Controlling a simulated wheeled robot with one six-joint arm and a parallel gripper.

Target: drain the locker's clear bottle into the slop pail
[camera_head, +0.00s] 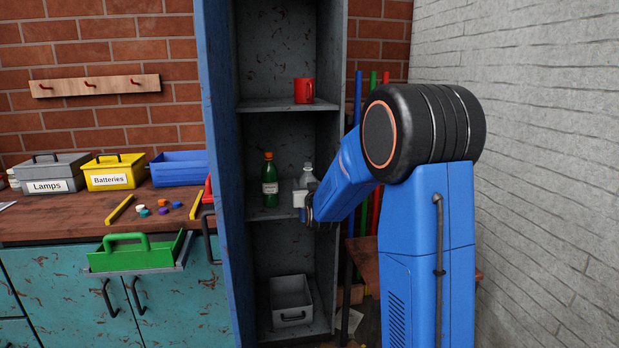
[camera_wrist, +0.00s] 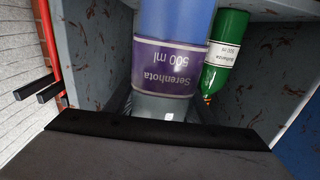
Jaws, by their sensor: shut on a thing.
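The clear bottle (camera_head: 307,177) stands upright at the right of the locker's middle shelf, partly hidden by my gripper. In the wrist view the bottle (camera_wrist: 172,70) appears upside down and close up, with a purple "Serenhota 500 ml" label and a blue part beyond it. My gripper (camera_head: 309,207) reaches in from the right and is shut on this bottle; its fingertips are mostly hidden. A green bottle (camera_head: 270,180) stands just left of it, and shows in the wrist view (camera_wrist: 226,52). I can make out no slop pail.
The locker (camera_head: 245,160) has a blue side on its left. A red mug (camera_head: 304,90) is on the shelf above, a grey bin (camera_head: 291,301) below. Coloured poles (camera_head: 357,100) stand right of the locker.

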